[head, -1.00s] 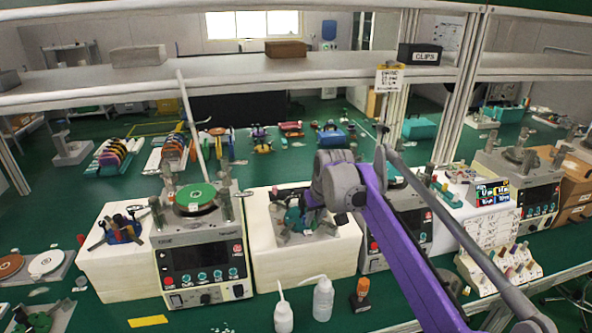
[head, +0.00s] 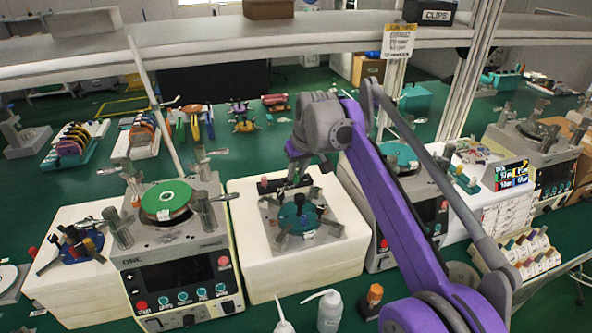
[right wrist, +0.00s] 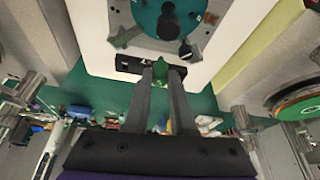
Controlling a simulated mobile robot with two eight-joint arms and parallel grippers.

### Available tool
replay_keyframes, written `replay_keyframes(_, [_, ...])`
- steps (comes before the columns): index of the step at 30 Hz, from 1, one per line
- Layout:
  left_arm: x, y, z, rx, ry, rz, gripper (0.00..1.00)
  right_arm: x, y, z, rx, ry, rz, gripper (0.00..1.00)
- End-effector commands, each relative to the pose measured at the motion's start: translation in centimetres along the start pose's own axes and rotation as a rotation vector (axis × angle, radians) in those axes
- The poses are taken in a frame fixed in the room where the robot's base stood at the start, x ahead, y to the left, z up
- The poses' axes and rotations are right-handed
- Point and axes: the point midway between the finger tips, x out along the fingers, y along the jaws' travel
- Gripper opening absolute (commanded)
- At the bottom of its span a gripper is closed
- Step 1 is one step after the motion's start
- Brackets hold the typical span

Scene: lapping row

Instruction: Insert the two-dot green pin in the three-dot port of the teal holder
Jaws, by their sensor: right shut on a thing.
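The teal holder (head: 297,214) is a round disc with dark fittings on a grey plate, on a white block in the middle of the head view. It also shows, cut off, at the top of the right wrist view (right wrist: 148,18). My right gripper (right wrist: 160,72) is shut on a green pin (right wrist: 160,67), just beyond the holder's back edge. Behind the pin is a dark bar (right wrist: 128,64); I cannot tell whether the pin still touches it. The pin's dots and the port's dots are too small to read. My left gripper is not in view.
A machine with a green disc (head: 166,198) stands left of the white block (head: 247,245), and another with a teal disc (head: 397,155) right of it. White bottles (head: 330,312) stand in front. A shelf (head: 220,45) crosses above the bench.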

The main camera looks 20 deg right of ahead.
Motion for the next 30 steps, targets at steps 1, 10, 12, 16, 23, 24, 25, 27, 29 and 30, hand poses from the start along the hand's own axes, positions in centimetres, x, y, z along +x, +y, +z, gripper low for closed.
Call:
replay_keyframes(1, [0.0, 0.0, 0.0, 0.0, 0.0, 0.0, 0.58, 0.0, 0.0, 0.0, 0.0, 0.0, 0.0, 0.0])
replay_keyframes(10, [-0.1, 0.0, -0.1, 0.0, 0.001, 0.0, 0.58, 0.4, 0.0, 0.3, 0.0, 0.0, 0.0, 0.0])
replay_keyframes(12, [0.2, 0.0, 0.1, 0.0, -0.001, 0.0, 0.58, 0.9, 0.0, 0.6, 0.0, 0.0, 0.0, 0.0])
replay_keyframes(16, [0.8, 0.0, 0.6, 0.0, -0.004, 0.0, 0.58, 2.0, 0.0, 1.0, 0.0, -0.001, 0.0, 0.0])
replay_keyframes(23, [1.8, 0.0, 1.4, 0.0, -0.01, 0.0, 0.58, 4.1, 0.0, 1.9, 0.0, -0.001, 0.0, 0.0])
replay_keyframes(24, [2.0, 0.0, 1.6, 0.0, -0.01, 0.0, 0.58, 4.4, 0.0, 2.0, 0.0, -0.001, 0.0, 0.0])
replay_keyframes(25, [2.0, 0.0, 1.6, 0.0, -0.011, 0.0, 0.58, 4.6, 0.0, 2.1, 0.0, 0.0, 0.0, 0.0])
replay_keyframes(27, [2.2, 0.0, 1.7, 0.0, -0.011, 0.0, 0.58, 5.0, 0.0, 2.2, 0.0, 0.0, 0.0, 0.0])
replay_keyframes(29, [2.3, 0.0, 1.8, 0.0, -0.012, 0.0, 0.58, 5.2, 0.0, 2.3, 0.0, 0.0, 0.0, 0.0])
replay_keyframes(30, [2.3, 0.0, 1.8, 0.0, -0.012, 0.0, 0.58, 5.3, 0.0, 2.4, 0.0, 0.0, 0.0, 0.0])
